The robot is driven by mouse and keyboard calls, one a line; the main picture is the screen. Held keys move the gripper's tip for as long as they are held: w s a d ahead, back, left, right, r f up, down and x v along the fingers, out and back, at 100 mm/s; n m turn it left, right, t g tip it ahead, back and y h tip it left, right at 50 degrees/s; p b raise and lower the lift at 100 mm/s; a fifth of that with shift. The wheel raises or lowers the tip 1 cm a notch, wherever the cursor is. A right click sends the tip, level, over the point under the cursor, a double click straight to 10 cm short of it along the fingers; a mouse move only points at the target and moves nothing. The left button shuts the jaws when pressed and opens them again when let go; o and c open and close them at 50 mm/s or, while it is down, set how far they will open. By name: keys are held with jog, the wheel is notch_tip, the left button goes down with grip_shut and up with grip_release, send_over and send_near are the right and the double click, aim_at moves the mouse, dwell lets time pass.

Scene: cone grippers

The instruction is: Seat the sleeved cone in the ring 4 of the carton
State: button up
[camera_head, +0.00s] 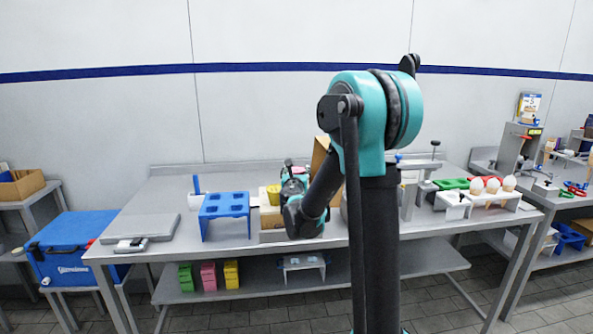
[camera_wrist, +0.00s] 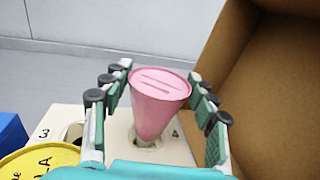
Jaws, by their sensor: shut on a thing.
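In the wrist view my gripper (camera_wrist: 158,92) is shut on a pink sleeved cone (camera_wrist: 160,88), which has a flat lid on top and its point down. The cone's tip is at the hole of ring 4 in the pale top of the carton (camera_wrist: 72,117). The tip's end is hidden, so I cannot tell how deep it sits. Ring 3's hole is to the left. In the head view my gripper (camera_head: 293,182) is over the carton (camera_head: 270,222), and my arm hides part of this area.
A brown cardboard flap (camera_wrist: 268,85) rises close to the right of my gripper. A yellow-lidded tub (camera_wrist: 45,163) is at near left. A blue stand (camera_head: 225,206) stands left of the carton, and a grey scale (camera_head: 140,227) lies farther left.

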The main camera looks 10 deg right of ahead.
jog(key=shift+f, duration=0.15)
jog(key=o, duration=1.3)
jog(key=shift+c, duration=0.2)
notch_tip(320, 180, up, 10)
